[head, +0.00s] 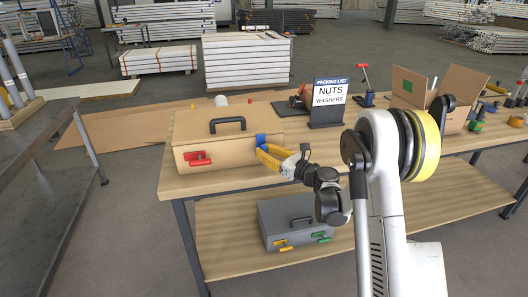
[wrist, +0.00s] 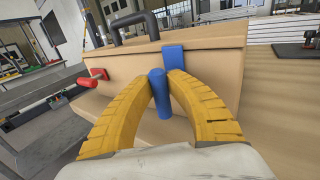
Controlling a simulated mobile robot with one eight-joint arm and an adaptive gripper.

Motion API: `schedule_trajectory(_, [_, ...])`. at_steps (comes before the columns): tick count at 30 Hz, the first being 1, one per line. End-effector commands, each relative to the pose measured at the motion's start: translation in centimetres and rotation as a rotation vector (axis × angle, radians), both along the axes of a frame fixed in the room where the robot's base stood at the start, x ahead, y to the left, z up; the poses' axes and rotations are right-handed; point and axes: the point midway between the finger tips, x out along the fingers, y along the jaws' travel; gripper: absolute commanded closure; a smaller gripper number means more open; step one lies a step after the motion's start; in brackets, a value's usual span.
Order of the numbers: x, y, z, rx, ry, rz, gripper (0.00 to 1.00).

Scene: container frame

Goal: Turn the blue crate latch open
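A tan crate (head: 190,133) with a black top handle (head: 228,121) stands on the wooden workbench. The blue latch (head: 261,140) is on its front face at the right, with a blue plate (wrist: 173,58) and an upright blue cylindrical handle (wrist: 160,95) in the wrist view. A red latch (head: 198,159) is on the front at the left; it also shows in the wrist view (wrist: 92,82). My gripper (head: 264,153) has its yellow fingers on either side of the blue handle, tips close to or touching it. Whether they grip it firmly I cannot tell.
A packing list sign (head: 331,95) stands behind and right of the crate. An open cardboard box (head: 450,90) and tools are farther right on the workbench (head: 350,150). A grey case (head: 295,220) with coloured latches sits on the lower shelf.

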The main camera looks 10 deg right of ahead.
Motion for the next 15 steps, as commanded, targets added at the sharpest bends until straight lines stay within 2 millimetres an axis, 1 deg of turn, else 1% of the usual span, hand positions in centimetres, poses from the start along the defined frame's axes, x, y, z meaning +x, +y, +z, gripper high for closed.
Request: schedule_trajectory(15, [-0.04, 0.21, 0.01, -0.038, 0.001, 0.003, 1.0])
